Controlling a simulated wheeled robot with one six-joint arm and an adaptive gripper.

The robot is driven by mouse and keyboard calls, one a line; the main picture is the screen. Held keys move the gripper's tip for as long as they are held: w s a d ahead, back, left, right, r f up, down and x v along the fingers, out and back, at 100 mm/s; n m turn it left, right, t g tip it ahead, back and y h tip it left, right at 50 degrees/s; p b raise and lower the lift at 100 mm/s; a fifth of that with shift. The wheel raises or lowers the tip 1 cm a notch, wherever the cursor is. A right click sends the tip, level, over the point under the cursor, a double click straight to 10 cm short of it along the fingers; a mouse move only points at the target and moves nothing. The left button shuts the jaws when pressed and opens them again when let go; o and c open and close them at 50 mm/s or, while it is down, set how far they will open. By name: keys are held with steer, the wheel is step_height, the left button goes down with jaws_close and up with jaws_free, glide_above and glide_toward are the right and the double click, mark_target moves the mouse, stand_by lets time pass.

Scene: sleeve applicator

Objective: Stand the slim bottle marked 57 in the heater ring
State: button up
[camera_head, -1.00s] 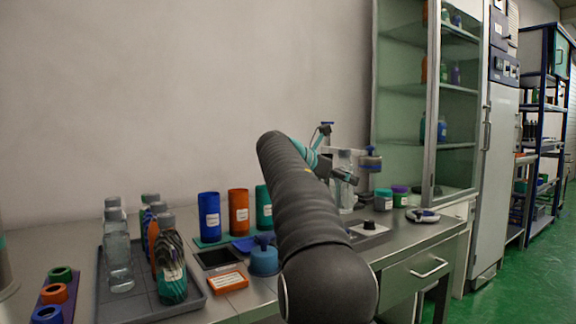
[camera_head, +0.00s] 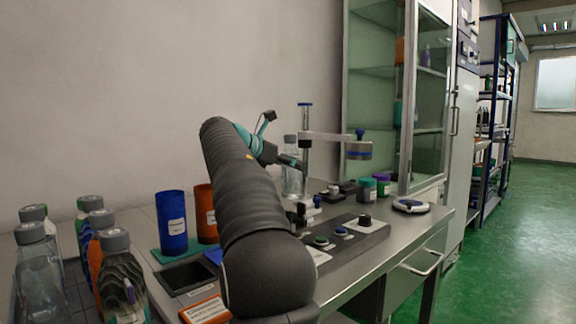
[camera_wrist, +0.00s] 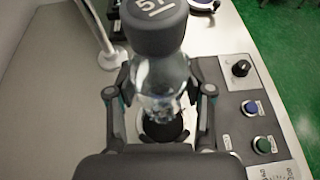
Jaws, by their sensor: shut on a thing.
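The slim bottle (camera_wrist: 158,82) is clear, with a grey cap marked 57 in the wrist view. My gripper (camera_wrist: 160,100) is shut on its body, one finger on each side. In the head view the bottle (camera_head: 291,183) stands about upright at my gripper (camera_head: 297,165), beside the applicator's post. A dark round seat with a pale rim, seemingly the heater ring (camera_wrist: 149,134), shows just below the bottle in the wrist view. I cannot tell whether the bottle's base touches it. My arm hides part of the bench in the head view.
A control panel (camera_head: 350,240) with a black knob and coloured buttons lies beside the seat. The applicator's horizontal arm (camera_head: 330,137) reaches right from its post. Several bottles (camera_head: 112,270) stand at the left.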

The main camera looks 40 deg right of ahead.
mark_target(283, 180)
steer(key=shift+f, duration=0.3)
steer(key=shift+a+r+p, duration=0.1)
steer(key=shift+a+p, duration=0.15)
steer(key=shift+p, duration=0.1)
stand_by(0.4)
stand_by(0.7)
steer(key=shift+f+b, duration=1.15)
steer(key=shift+f, duration=1.15)
steer(key=o, duration=1.8)
steer(key=shift+o, duration=0.2)
